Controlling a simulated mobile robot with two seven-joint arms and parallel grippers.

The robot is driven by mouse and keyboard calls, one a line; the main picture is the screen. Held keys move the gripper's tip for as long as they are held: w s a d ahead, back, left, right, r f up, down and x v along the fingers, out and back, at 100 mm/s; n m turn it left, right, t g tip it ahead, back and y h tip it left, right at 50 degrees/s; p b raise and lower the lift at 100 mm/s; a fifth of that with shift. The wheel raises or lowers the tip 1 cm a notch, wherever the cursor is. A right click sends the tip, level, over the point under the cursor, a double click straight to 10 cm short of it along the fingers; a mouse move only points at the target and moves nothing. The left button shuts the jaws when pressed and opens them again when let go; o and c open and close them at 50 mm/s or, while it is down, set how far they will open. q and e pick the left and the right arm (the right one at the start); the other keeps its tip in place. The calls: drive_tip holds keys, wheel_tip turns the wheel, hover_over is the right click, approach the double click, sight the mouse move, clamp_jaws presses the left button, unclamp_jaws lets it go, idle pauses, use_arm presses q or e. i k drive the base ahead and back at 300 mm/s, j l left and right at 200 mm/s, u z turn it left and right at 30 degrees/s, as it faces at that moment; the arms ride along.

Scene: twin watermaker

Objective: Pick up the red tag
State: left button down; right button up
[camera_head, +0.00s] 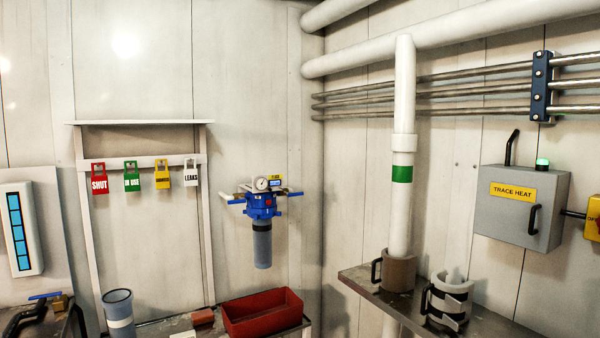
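The red tag (99,182), marked SHUT in white, hangs at the left end of a white rail (147,162) on the back wall. To its right on the same rail hang a green tag (132,180) marked IN USE, a yellow tag (162,177) with unreadable lettering, and a white tag (191,176) marked LEAKS. The tags hang apart from each other, and nothing covers the red one. Neither of my grippers shows in the head view.
Below the rail, a blue-grey cup (118,308) and a red bin (262,313) stand on a bench. A blue filter unit (263,207) is mounted right of the rail. A grey TRACE HEAT box (521,208) is on the right wall. Space before the tags looks clear.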

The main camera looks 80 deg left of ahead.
sight(100, 185)
drive_tip(key=u, duration=0.95)
drive_tip(key=l+u, duration=0.1)
drive_tip(key=u, duration=0.35)
drive_tip(key=i+u, duration=0.1)
drive_tip(key=u, duration=0.4)
drive_tip(key=l+u, duration=0.1)
drive_tip(key=u, duration=0.85)
drive_tip(key=l+u, duration=0.1)
drive_tip(key=u, duration=0.85)
drive_tip(key=i+l, duration=0.25)
drive_tip(key=i, duration=0.25)
drive_tip(key=z, duration=0.05)
